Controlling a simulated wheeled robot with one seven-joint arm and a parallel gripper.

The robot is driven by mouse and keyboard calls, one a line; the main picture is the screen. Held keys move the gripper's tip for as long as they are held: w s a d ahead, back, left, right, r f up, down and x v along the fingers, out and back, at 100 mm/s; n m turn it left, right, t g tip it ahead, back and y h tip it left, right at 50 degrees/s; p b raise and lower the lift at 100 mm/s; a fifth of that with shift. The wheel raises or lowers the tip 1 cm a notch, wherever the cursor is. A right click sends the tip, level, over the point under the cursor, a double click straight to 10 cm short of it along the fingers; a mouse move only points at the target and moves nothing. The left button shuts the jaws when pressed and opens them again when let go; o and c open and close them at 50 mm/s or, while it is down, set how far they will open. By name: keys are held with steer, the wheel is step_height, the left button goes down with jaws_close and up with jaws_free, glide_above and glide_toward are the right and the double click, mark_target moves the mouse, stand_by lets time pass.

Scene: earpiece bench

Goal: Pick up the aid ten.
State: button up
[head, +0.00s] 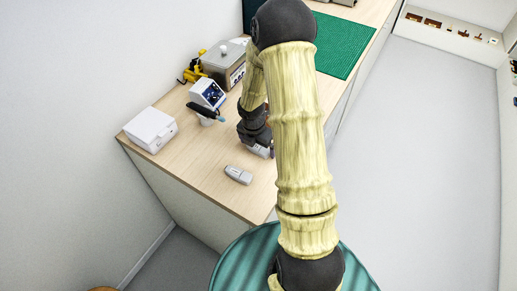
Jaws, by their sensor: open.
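A small grey, elongated device (238,174) lies flat on the wooden bench (215,195) near its front edge; it may be the aid ten, but no label can be read. My gripper (262,151) points down close to the bench top, to the right of and beyond the grey device, apart from it. My gripper is open. My own arm hides part of it and the bench behind it, so I cannot tell what lies between or under its fingers.
A white box (150,129) stands at the bench's left end. A device with a dark blue screen (208,94) and a metal case (224,63) stand further back. A yellow tool (192,72) lies by the case. A green mat (341,46) covers the far bench. Bare wood surrounds the grey device.

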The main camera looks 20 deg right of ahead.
mark_target(258, 147)
steer(key=shift+s, duration=0.15)
steer(key=c, duration=0.9)
step_height(258, 147, up, 10)
steer(key=shift+r+p, duration=0.1)
steer(key=shift+p, duration=0.3)
